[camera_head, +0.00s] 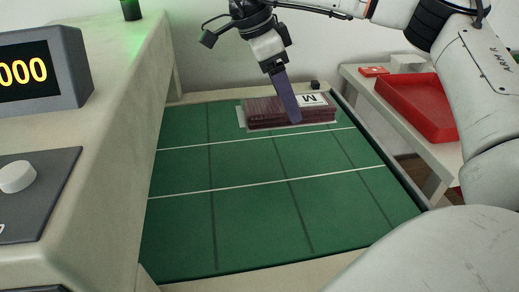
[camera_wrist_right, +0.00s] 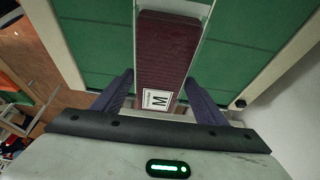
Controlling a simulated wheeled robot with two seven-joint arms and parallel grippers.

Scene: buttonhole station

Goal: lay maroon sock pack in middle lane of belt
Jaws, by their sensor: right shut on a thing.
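The maroon sock pack (camera_head: 265,112) has a pale edge and a white label with the letter M. It is at the far end of the green belt (camera_head: 240,220), over the far strip. I cannot tell whether it touches the belt. My right gripper (camera_head: 292,118) is shut on it from above. In the right wrist view the pack (camera_wrist_right: 168,50) lies between the two fingers of that gripper (camera_wrist_right: 160,80). Two white lines divide the belt into three strips; the middle strip (camera_head: 240,170) is bare. My left gripper is out of view.
A red tray (camera_head: 425,105) sits on a pale side table at the right. A small black block (camera_head: 315,85) is at the belt's far edge.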

